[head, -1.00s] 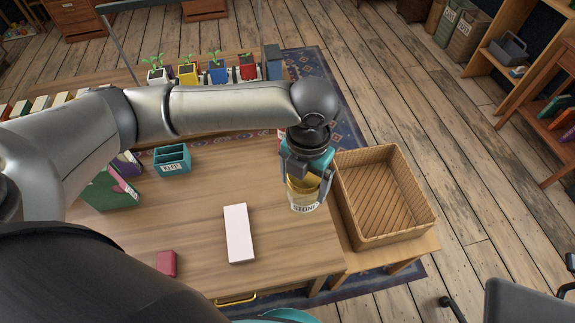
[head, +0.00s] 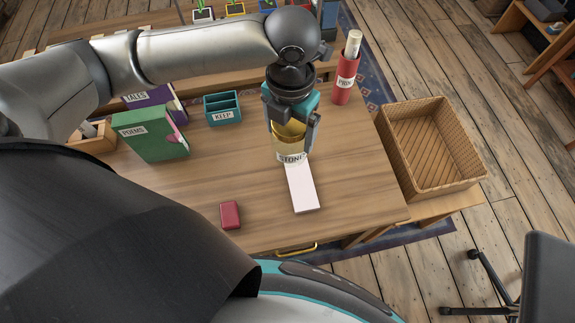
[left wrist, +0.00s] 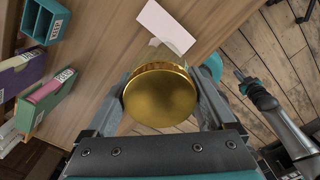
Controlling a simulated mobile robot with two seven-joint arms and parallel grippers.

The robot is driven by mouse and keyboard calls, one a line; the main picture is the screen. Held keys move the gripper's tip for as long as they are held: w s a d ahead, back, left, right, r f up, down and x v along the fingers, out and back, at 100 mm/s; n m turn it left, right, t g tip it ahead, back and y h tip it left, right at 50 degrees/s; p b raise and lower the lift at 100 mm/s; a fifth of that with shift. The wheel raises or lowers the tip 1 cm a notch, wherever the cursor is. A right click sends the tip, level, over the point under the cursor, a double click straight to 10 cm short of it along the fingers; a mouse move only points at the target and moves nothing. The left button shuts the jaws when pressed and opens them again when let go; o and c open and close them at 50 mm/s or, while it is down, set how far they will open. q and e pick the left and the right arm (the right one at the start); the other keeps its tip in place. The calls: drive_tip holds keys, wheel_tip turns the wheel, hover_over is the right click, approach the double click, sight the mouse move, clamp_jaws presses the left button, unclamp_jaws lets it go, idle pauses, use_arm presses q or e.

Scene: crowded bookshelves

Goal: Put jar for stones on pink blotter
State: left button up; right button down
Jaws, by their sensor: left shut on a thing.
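My left gripper (head: 291,125) is shut on the jar for stones (head: 291,150), a gold-lidded jar with a "STONES" label. The jar is upright and overlaps the far end of the pink blotter (head: 303,188) in the head view; I cannot tell whether it touches it. The blotter is a pale pink flat slab on the wooden desk. In the left wrist view the jar's gold lid (left wrist: 160,95) fills the space between the fingers, and the blotter (left wrist: 166,26) lies beyond it.
A small red block (head: 230,215) lies left of the blotter. A teal "KEEP" box (head: 223,108), a green "POEMS" book (head: 150,134) and a red cylinder (head: 345,72) stand farther back. A wicker basket (head: 480,180) is at right. Bare desk surrounds the blotter.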

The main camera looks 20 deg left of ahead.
use_arm(q)
wheel_tip(320, 180, down, 17)
drive_tip(key=b, duration=0.4)
drive_tip(key=shift+r, duration=0.15)
drive_tip(key=shift+f, duration=0.25)
drive_tip(key=o, duration=1.3)
drive_tip(key=shift+c, duration=0.2)
